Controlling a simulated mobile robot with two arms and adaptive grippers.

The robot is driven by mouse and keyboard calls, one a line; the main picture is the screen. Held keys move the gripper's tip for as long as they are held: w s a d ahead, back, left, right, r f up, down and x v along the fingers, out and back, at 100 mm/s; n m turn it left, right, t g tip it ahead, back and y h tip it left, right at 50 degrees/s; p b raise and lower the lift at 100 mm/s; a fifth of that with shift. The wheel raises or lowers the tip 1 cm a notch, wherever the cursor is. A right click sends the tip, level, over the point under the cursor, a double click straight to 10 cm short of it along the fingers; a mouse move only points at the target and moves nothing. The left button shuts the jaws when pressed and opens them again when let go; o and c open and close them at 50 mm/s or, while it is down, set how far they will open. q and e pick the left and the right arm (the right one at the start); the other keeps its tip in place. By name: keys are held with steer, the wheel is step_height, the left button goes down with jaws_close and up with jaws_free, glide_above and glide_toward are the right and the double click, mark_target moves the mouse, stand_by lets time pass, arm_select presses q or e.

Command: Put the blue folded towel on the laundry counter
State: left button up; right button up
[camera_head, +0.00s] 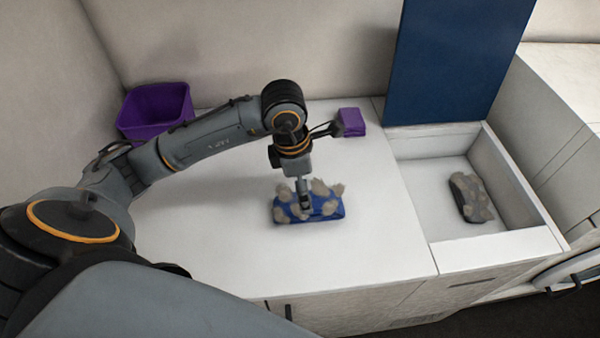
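The blue folded towel (335,209) lies on the white counter (390,250), with several tan-grey patches or clumps over it. My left gripper (306,202) points down from above and its fingertips are at the middle of the towel, overlapping it in this view. The fingers hide part of the towel, and I cannot tell whether they are closed on it. The towel looks flat on the counter. My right gripper is out of view.
A purple bin (155,108) stands at the back left. A purple folded item (350,121) sits at the counter's back. On the right, a white open-topped recess (425,185) holds a dark, patchy folded item (471,197), with a blue panel (450,60) upright behind it. The front-right counter is clear.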

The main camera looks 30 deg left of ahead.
arm_select(q)
step_height(320, 180, up, 6)
steer(key=b, duration=0.1)
steer(key=shift+s+a+r, duration=0.15)
steer(key=shift+s+a, duration=0.1)
steer(key=shift+a, duration=0.15)
